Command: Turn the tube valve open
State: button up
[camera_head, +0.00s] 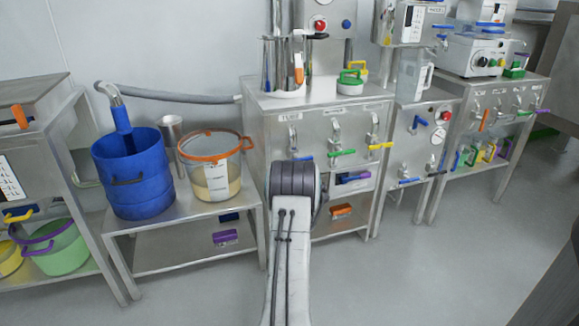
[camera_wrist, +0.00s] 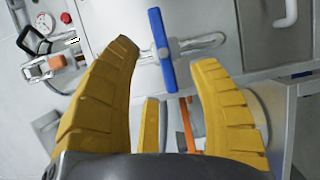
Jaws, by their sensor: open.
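In the head view, a steel cabinet front (camera_head: 275,140) carries several metal valves, with a blue handle (camera_head: 303,157), a green handle (camera_head: 342,153) and a yellow handle (camera_head: 380,146). The labels above them are too small to read surely. My arm hides the gripper in the head view.
A low steel table (camera_head: 150,228) at left holds a blue bucket (camera_head: 130,185) and a clear orange-rimmed container (camera_head: 220,180). A panel (camera_head: 405,150) with another blue handle (camera_head: 409,181) and a red knob stands right of the cabinet. The floor in front at right is clear.

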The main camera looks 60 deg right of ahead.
aim_at(298, 158)
jog(key=shift+b+x, duration=2.5)
jog(key=shift+x, duration=0.8)
jog(key=shift+r, duration=0.1)
grip_shut()
